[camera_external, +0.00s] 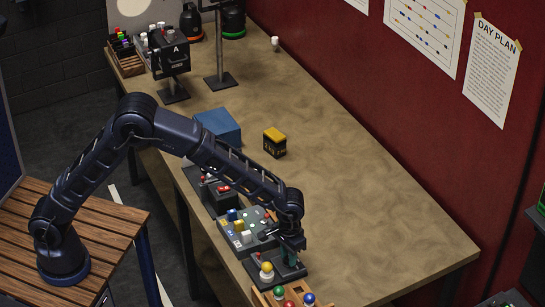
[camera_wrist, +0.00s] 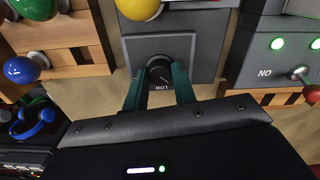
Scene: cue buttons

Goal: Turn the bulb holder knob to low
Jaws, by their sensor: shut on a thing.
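The bulb holder is a dark grey box (camera_external: 288,269) with a yellow bulb (camera_external: 267,268) near the front of the table. In the wrist view, the grey bulb holder (camera_wrist: 200,22) has the yellow bulb (camera_wrist: 140,8) at the top. In the external view, my gripper (camera_external: 292,256) is low over the bulb holder. The knob's pointer direction is unclear.
Wooden blocks with coloured balls (camera_external: 285,297) stand at the near end. The table's right side (camera_external: 370,215) is clear.

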